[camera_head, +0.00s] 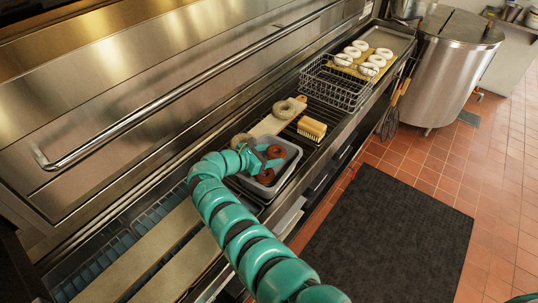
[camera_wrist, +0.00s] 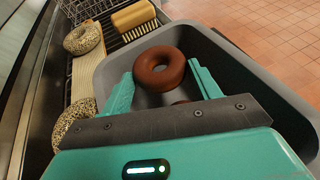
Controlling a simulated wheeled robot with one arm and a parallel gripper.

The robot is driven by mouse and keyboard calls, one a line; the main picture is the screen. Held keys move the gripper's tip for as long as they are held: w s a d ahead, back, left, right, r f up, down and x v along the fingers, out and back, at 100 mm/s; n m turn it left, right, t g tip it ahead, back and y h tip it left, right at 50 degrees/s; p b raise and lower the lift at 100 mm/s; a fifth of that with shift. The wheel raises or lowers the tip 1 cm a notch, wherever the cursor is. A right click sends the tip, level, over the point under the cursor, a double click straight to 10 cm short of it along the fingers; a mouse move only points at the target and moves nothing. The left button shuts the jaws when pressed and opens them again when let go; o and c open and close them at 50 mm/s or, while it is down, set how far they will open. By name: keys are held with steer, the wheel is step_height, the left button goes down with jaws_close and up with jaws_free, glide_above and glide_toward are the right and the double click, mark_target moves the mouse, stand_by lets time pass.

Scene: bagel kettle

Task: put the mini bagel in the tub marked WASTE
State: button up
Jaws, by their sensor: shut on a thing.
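My gripper (camera_head: 262,158) is shut on a small brown bagel (camera_head: 275,151), which is probably the mini bagel. In the wrist view the same bagel (camera_wrist: 158,60) sits between the two teal fingers (camera_wrist: 160,78), over the grey tub (camera_wrist: 100,75). In the head view the tub (camera_head: 297,159) stands on the counter beneath my gripper. A second brown bagel (camera_head: 265,177) lies in the tub, mostly hidden behind the gripper in the wrist view (camera_wrist: 180,102). No WASTE marking can be read on the tub in either view.
A seeded bagel (camera_head: 284,110) lies on a light board (camera_head: 266,126), and another (camera_head: 242,140) is beside the tub. A wooden brush (camera_head: 312,128) and a wire basket (camera_head: 335,88) stand beyond. Pale bagels (camera_head: 361,46) lie farther back. A steel wall with a long rail flanks the counter.

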steer(key=o, duration=0.7)
steer(key=shift+s+f, duration=0.2)
steer(key=shift+f, duration=0.45)
steer(key=shift+s, duration=0.1)
steer(key=shift+r+p, duration=0.3)
steer(key=shift+r, duration=0.25)
steer(key=b+v, duration=0.2)
steer(key=v, duration=1)
steer(key=shift+w+r, duration=0.25)
steer(key=shift+r, duration=0.1)
